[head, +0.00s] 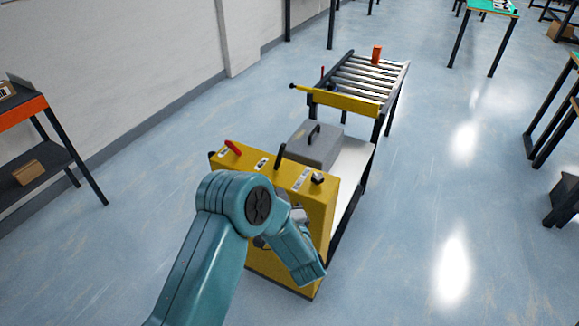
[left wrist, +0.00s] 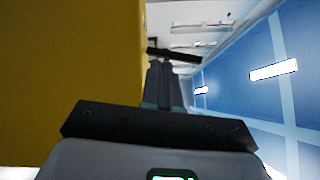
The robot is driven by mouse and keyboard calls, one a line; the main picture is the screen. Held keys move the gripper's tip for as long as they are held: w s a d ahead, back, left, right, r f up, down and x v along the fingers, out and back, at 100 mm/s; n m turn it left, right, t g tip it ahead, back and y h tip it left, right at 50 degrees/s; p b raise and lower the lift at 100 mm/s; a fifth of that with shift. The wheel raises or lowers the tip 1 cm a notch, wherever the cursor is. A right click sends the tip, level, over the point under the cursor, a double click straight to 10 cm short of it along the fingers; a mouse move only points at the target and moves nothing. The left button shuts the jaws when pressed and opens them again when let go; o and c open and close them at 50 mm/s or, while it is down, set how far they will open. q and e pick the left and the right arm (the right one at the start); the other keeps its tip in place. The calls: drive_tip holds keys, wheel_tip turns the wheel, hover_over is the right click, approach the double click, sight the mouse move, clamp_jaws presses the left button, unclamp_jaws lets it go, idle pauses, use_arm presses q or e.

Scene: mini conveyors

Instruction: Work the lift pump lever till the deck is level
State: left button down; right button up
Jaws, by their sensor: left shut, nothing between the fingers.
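The yellow lift cart (head: 319,226) stands in the middle of the head view, partly covered by my teal arm. On its top are a red-handled lever (head: 233,148), a black upright lever (head: 280,153) and a black knob (head: 317,179). I cannot tell which is the pump lever. The white deck (head: 352,165) extends behind the yellow body; I cannot tell whether it is level. My left gripper (left wrist: 165,85) is shut and empty, close beside a yellow surface in the left wrist view. My arm mostly hides it in the head view. My right gripper is not in view.
A grey case (head: 318,148) with a black handle sits on the deck. Beyond it stands a roller conveyor (head: 345,104) with a yellow end bar, carrying an orange cylinder (head: 376,54). A shelf table (head: 30,160) stands at left by the wall.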

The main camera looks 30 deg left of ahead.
sight(280, 157)
use_arm(q)
drive_tip(key=shift+n+t+y, duration=0.3)
drive_tip(key=shift+t+y, duration=0.2)
drive_tip(key=shift+t, duration=0.3)
drive_tip(key=d, duration=0.2)
drive_tip(key=w+d+r+b, duration=0.1)
drive_tip(key=d, duration=0.2)
drive_tip(key=d+r+b, duration=0.1)
drive_tip(key=d, duration=0.2)
drive_tip(key=shift+w+d+r, duration=0.2)
drive_tip(key=shift+w+r, duration=0.05)
drive_tip(key=shift+w, duration=0.1)
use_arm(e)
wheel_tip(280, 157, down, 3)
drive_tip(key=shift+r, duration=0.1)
use_arm(q)
drive_tip(key=shift+w, duration=0.1)
drive_tip(key=x, duration=0.8)
drive_tip(key=shift+w+a+p, duration=0.25)
drive_tip(key=shift+a+p, duration=0.05)
drive_tip(key=shift+p, duration=0.05)
drive_tip(key=a, duration=0.2)
drive_tip(key=w+a+r, duration=0.1)
drive_tip(key=shift+a, duration=0.25)
drive_tip(key=shift+a+r, duration=0.1)
drive_tip(key=shift+a, duration=0.4)
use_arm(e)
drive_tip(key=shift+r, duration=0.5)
